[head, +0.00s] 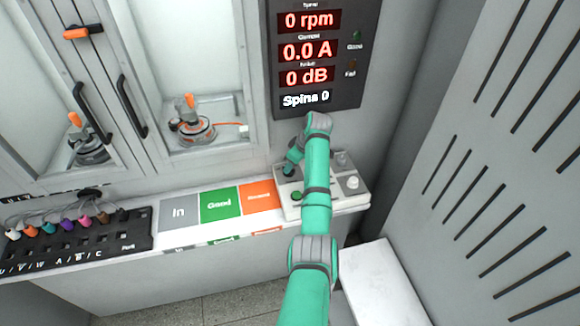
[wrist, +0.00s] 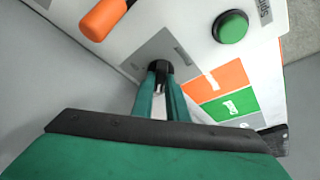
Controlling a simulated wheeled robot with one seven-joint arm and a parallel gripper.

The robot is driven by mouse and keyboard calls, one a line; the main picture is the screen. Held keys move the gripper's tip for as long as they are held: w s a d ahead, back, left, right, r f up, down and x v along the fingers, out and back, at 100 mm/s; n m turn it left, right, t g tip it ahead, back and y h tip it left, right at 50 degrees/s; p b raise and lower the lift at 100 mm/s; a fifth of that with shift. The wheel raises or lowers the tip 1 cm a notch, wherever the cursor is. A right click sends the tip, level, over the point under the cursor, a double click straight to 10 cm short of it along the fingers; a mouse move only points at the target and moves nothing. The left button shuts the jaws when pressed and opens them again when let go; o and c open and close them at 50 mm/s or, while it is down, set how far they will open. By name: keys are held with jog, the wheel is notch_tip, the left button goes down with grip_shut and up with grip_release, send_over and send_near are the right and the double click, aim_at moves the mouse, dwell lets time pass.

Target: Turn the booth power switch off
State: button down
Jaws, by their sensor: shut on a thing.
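The booth power switch appears to be the dark knob or lever (wrist: 160,68) on a grey labelled plate (wrist: 176,45) in the wrist view. Its label is too small to read, and so is the position it stands in. My gripper (wrist: 159,76) is shut on this dark part, with its two teal fingers close together around it. In the head view my gripper (head: 289,171) is low over the left back part of the white control box (head: 293,212). My arm hides much of the box there.
A green button (wrist: 230,28) and an orange handle (wrist: 103,19) stand close to my gripper. The display (head: 307,50) above reads 0 rpm, 0.0 A and 0 dB. Coloured mats (head: 220,204) lie left of the box. A connector strip (head: 85,245) is further left.

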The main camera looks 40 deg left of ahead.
jog(key=shift+n, duration=0.4)
jog(key=c, duration=1.7)
grip_release()
jog(key=shift+c, duration=0.2)
jog(key=v, duration=1.1)
jog(key=shift+w, duration=0.25)
jog(key=shift+f, duration=0.15)
